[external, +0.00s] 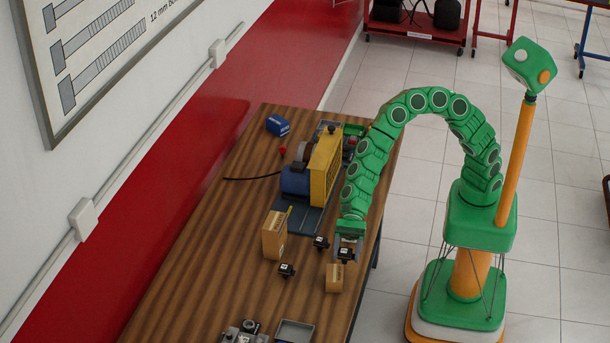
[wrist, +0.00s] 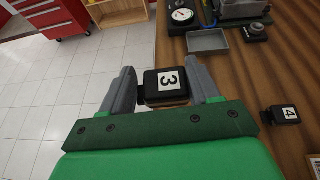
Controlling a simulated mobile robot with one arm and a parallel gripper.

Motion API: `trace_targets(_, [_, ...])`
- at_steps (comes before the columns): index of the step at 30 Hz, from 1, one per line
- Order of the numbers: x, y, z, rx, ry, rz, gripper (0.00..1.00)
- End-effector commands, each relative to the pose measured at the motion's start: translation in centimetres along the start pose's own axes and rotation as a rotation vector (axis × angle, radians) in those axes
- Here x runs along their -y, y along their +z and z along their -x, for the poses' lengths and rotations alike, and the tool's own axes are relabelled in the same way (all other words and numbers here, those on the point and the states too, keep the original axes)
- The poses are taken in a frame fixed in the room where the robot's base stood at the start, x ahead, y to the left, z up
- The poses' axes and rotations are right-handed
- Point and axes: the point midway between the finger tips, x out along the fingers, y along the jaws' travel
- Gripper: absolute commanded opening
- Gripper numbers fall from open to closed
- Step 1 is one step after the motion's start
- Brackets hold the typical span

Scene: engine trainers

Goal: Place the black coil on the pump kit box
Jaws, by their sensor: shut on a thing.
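My gripper (external: 348,243) is closed around a black coil (external: 346,255) above the table's right edge. In the wrist view the coil (wrist: 167,82) bears a white label with a 3 and sits between my two grey fingers (wrist: 163,88). A small cardboard box (external: 334,279) stands just below the coil in the external view. A tan surface (wrist: 168,103) shows under the coil in the wrist view; contact cannot be told. A larger cardboard box (external: 274,238) stands to the left. I cannot read which is the pump kit box.
Two other black coils (external: 321,242) (external: 286,270) lie on the wooden table (external: 225,255). A yellow and blue engine trainer (external: 318,175) stands behind. A grey tray (external: 294,331) is at the front. Free tabletop lies at the left.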

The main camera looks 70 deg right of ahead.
Motion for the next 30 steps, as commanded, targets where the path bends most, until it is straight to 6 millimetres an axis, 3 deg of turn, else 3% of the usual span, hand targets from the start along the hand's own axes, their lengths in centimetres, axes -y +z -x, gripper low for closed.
trace_targets(10, [-2.2,1.3,6.5,0.001,0.141,0.066,0.25])
trace_targets(18, [-4.9,0.6,11.8,0.001,0.260,0.121,0.25])
trace_targets(24, [-5.9,0.2,13.3,0.003,0.299,0.138,0.25])
trace_targets(30, [-4.8,-0.4,12.0,0.000,0.305,0.137,0.25])
